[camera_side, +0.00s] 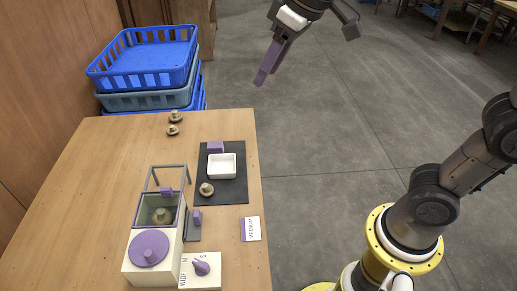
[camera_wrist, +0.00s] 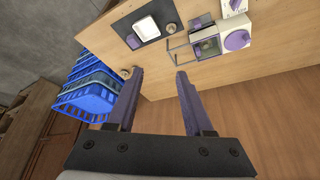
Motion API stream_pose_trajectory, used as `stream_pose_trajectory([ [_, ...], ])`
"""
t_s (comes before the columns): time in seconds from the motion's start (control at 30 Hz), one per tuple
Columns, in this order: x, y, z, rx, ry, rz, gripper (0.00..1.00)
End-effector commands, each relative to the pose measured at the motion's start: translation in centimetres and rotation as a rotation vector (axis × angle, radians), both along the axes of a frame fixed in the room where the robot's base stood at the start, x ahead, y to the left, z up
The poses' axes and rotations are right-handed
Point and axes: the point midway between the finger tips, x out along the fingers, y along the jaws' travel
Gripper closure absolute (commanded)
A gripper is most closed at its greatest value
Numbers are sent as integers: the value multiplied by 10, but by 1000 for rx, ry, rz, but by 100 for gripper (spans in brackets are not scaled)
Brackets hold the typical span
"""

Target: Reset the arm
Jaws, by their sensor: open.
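My gripper (camera_side: 271,62) is raised high beyond the table's far right corner, over the grey floor in the side view. In the wrist view its two purple fingers (camera_wrist: 160,72) are spread apart with nothing between them. The white tray (camera_side: 221,166) sits on a black mat (camera_side: 236,194) and looks empty. One mushroom (camera_side: 206,189) lies on the mat in front of the tray. Two more mushrooms (camera_side: 173,130) lie near the table's back edge. Another mushroom (camera_side: 162,214) is inside the clear-walled box of the machine (camera_side: 135,270) with the purple knob.
Stacked blue crates (camera_side: 145,62) stand behind the table (camera_side: 90,170). A dial box (camera_side: 213,280) and a card reading MEDIUM (camera_side: 252,229) lie at the front right. A purple block (camera_side: 215,147) is behind the tray. The space around my gripper is clear.

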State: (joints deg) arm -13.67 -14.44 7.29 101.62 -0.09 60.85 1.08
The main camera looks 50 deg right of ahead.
Motion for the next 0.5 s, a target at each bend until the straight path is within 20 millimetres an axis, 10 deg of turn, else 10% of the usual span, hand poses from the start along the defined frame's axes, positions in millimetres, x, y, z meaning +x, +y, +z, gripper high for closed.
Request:
stream_pose_trajectory([
  [0.2,-92,-62,-15,11,-85,-156,48],
  [0.5,-166,-81,-84,4,-81,-229,48],
])
